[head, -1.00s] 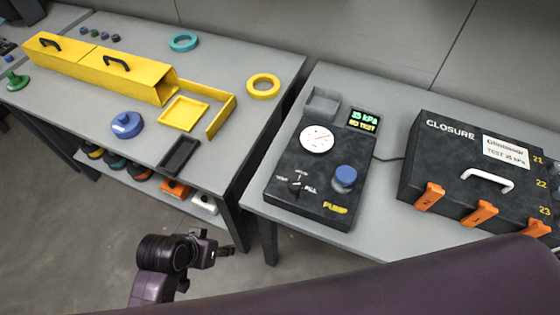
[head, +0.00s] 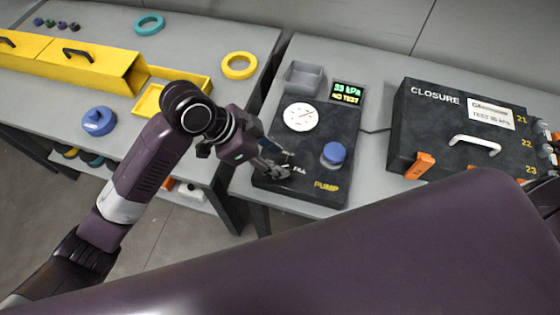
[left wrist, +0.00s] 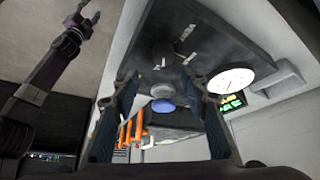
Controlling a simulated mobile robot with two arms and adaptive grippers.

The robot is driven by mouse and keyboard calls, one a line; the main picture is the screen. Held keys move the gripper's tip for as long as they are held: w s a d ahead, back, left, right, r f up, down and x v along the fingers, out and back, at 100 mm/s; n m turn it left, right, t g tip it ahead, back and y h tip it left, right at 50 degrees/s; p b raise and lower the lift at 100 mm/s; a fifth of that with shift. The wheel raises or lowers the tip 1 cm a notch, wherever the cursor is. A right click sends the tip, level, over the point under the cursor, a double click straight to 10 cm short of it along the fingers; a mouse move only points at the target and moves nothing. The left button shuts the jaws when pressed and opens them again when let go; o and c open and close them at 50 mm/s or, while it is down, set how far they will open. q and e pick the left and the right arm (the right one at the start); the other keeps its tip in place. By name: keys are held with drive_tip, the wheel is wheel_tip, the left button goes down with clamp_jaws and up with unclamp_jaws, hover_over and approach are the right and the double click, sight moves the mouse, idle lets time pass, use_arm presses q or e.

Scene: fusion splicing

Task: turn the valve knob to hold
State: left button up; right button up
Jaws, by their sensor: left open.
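The black pump box (head: 345,118) stands on the right table, with a white dial gauge (head: 301,117), a blue capped button (head: 333,154) and a lit green and yellow display (head: 347,92). My left gripper (head: 280,168) is over the box's front left corner and hides the valve knob in the head view; part of the FILL label shows beside it. In the left wrist view, the dark valve knob (left wrist: 166,48) shows among white label marks, beyond the open, empty fingers (left wrist: 165,112). Contact with the knob cannot be made out, nor can its setting.
The black CLOSURE case (head: 440,125) with orange latches stands right of the pump. A grey open tray (head: 303,77) sits behind the pump. Yellow boxes (head: 90,70) and a yellow ring (head: 239,66) are on the left table. My right arm (left wrist: 50,75) shows in the left wrist view.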

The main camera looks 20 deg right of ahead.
sight(280, 164)
use_arm(q)
drive_tip(key=shift+w+r+m+y, duration=0.35)
drive_tip(key=shift+r+m, duration=0.15)
drive_tip(key=shift+m, duration=0.1)
drive_tip(key=f, duration=0.2)
drive_tip(key=d+f+m, duration=0.1)
drive_tip(key=f, duration=0.1)
drive_tip(key=f+m+g+y+p, duration=0.1)
drive_tip(key=shift+d+f, duration=0.25)
drive_tip(key=shift+f, duration=0.15)
clamp_jaws()
drive_tip(key=shift+r, duration=0.1)
